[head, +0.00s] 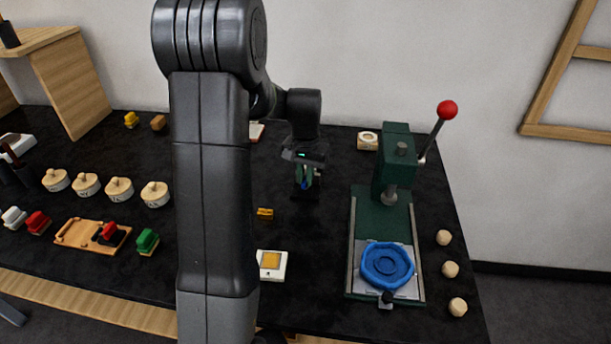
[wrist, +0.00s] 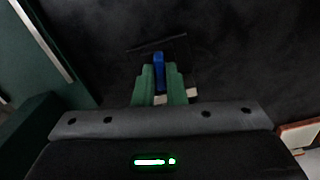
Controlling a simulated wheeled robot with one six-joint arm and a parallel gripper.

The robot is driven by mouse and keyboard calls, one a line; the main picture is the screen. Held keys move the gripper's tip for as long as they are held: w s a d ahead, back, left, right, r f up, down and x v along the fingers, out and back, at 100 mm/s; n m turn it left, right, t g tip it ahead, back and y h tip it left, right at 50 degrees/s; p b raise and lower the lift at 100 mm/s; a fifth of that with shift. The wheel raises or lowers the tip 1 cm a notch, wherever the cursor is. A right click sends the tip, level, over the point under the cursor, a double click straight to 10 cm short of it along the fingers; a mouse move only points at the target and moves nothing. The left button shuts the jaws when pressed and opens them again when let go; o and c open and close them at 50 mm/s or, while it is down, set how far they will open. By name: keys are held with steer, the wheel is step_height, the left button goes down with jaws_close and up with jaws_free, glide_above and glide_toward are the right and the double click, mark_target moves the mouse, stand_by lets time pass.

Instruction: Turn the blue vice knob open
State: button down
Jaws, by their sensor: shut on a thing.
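My gripper (head: 307,172) points down over the middle of the dark table, left of the green press. Its green fingers show in the wrist view (wrist: 160,82). They are shut on the blue vice knob (wrist: 159,70), with one finger on each side of it. In the head view only a small bit of blue shows between the fingers. The vice body is dark and hard to tell from the table; a dark square edge shows behind the knob in the wrist view. Pale pieces show low beside the fingers, partly hidden.
A green press (head: 396,170) with a red-ended lever and a blue round dish (head: 387,265) stands to the right. Lidded round pots (head: 119,189) and stamps stand left. My arm hides part of the table.

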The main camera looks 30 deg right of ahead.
stand_by(0.3)
steer(key=c, duration=1.5)
jaws_free()
step_height(320, 180, up, 14)
steer(key=shift+f, duration=0.1)
step_height(320, 180, down, 14)
steer(key=shift+r, duration=0.1)
steer(key=shift+r, duration=0.15)
